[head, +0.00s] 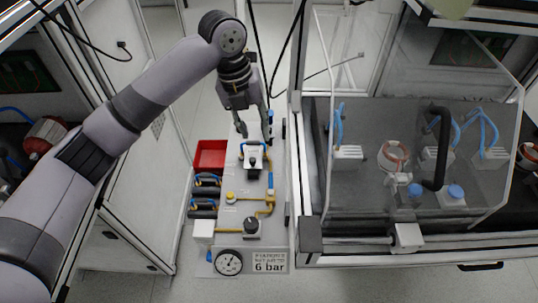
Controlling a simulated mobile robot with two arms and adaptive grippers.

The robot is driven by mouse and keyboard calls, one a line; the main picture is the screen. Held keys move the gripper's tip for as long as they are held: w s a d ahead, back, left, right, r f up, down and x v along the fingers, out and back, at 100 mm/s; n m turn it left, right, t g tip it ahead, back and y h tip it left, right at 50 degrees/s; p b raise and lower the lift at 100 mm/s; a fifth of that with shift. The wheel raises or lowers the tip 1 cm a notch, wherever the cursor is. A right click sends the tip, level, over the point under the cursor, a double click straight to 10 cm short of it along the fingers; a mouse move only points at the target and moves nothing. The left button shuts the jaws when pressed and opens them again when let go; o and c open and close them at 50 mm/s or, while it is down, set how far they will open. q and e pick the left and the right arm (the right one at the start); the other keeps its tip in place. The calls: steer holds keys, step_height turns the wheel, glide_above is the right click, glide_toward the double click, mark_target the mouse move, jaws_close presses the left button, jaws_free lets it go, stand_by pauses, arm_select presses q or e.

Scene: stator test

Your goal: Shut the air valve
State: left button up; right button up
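A narrow light panel (232,215) stands between the cabinets and carries air fittings. My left gripper (255,137) points down over its far end, its two fingers apart. A small blue part (270,118) shows close beside the right finger; I cannot tell whether they touch or whether this part is the air valve's handle. Nearer on the panel are a black-and-white unit with a blue hose (253,160), yellow piping (262,209) and a dark round knob (251,227). My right gripper is not in view.
A round gauge (229,262) and a "6 bar" sign (270,262) stand at the panel's near end. A red bin (209,155) is at its left. A clear-guarded station (400,215) closes in the right side, a white cabinet (150,180) the left.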

arm_select(q)
glide_toward(270, 176)
steer(key=f, duration=0.3)
steer(key=d+f+p, duration=0.1)
steer(key=f, duration=0.2)
steer(key=shift+s+d+f, duration=0.15)
steer(key=shift+f, duration=0.2)
steer(key=shift+d+f, duration=0.1)
steer(key=shift+f, duration=0.4)
jaws_close()
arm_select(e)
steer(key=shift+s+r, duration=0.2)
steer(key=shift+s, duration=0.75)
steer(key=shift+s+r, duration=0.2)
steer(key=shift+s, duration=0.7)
